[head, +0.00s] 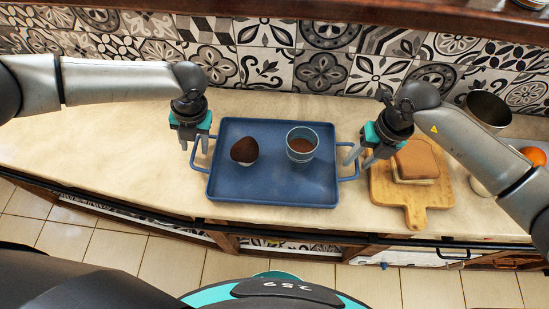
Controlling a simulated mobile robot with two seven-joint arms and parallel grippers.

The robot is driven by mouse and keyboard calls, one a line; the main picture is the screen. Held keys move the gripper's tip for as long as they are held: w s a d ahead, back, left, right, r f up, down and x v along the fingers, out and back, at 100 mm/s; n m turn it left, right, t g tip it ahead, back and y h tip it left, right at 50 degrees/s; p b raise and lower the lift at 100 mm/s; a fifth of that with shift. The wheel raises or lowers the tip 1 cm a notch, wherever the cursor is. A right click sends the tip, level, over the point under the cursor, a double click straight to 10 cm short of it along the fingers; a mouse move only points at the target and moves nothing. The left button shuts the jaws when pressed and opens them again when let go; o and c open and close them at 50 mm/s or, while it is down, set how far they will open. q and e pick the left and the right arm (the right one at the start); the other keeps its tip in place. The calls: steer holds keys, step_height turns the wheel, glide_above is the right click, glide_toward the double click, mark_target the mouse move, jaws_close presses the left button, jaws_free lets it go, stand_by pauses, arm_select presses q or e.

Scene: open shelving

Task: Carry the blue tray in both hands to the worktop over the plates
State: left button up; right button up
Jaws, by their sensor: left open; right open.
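The blue tray (272,191) lies on the pale counter, with a looped handle at its left end and another at its right. On it are a dark brown, rounded item with a pale base (244,151) and a cup of brown contents (301,145). My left gripper (195,144) is open at the left handle, fingers pointing down. My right gripper (356,158) is open at the right handle. I cannot tell whether either gripper touches its handle. No plates show in this view.
A wooden board (413,215) with a sandwich-like item (416,161) lies just right of the tray. A metal container (487,110) and an orange fruit (533,156) are at the far right. A patterned tile wall (270,68) stands behind. The counter left of the tray is clear.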

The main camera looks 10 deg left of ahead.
arm_select(q)
jaws_close()
arm_select(e)
jaws_close()
steer(key=shift+r, duration=0.1)
stand_by(1.0)
